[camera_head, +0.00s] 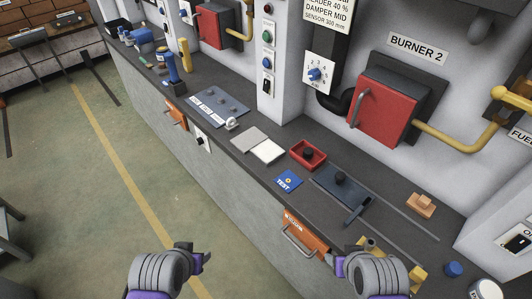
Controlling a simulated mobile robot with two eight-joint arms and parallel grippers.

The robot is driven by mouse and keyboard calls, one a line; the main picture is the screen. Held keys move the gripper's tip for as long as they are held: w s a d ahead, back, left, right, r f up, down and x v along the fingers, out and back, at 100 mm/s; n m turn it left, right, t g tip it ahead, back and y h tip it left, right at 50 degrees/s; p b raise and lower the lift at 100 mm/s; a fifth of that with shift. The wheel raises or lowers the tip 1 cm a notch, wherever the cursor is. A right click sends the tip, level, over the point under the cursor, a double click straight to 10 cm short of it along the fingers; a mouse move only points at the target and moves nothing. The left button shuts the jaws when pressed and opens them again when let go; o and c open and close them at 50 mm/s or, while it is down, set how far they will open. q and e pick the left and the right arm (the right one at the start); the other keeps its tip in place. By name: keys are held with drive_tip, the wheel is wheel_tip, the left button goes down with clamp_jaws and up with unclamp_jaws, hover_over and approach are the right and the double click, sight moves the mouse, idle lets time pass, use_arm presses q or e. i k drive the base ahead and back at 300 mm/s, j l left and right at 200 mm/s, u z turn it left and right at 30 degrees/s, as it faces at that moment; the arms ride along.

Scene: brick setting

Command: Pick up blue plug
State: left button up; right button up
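A small blue round piece (453,269), which may be the blue plug, stands on the dark counter (408,232) near the lower right. My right gripper (336,262) is to its left, by the counter's front edge, and apart from it. My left gripper (203,258) is over the floor in front of the counter, far from the blue piece. Both grippers show only small fingertips, so I cannot tell whether they are open or shut. I see nothing held in either.
Yellow pieces (417,277) lie between my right gripper and the blue piece. A white round item (486,289) is at its right. An orange drawer (305,235) with a handle is on the counter front. A blue TEST card (289,181) and a red tray (321,160) lie farther back.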

sight(453, 269)
drive_tip(key=k+j+z, duration=0.1)
drive_tip(key=z, duration=1.95)
drive_tip(key=u, duration=0.85)
drive_tip(key=l+u, duration=0.35)
drive_tip(key=i+l+u, duration=0.1)
drive_tip(key=l+u, duration=0.25)
drive_tip(key=l, duration=0.3)
